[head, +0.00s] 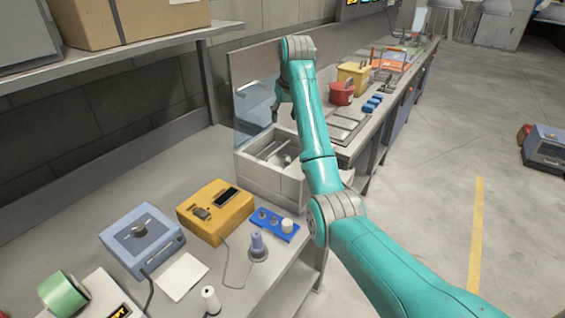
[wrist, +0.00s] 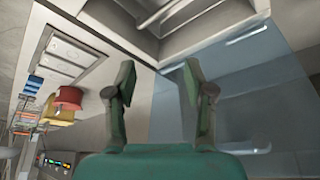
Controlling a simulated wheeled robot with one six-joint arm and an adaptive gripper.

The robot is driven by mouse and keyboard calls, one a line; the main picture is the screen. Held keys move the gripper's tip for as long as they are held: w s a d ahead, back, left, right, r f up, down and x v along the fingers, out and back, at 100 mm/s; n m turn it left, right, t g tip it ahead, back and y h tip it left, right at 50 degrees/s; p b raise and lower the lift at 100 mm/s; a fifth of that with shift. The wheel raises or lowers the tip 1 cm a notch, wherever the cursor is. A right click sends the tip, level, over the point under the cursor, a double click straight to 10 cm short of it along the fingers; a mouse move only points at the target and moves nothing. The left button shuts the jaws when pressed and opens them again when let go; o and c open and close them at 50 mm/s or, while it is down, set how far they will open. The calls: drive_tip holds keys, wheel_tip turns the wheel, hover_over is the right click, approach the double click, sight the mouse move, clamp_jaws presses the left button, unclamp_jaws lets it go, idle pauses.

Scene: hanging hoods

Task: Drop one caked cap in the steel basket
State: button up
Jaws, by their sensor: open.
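I cannot make out a caked cap for certain. Small round pieces (head: 274,219) sit on a blue holder on the near bench, but whether any is a caked cap I cannot tell. A wire-sided container (head: 391,57) stands far along the bench; I cannot tell whether it is the steel basket. The inside of the tank shows only in part.
A clear panel (head: 254,108) stands behind the tank, close to my gripper. A red pot (head: 341,93), a yellow bin (head: 353,74) and blue blocks (head: 371,104) line the far bench. A yellow device (head: 215,211) and a blue device (head: 142,240) stand nearer. The floor at right is mostly clear.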

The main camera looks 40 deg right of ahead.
drive_tip(key=shift+r, duration=2.55)
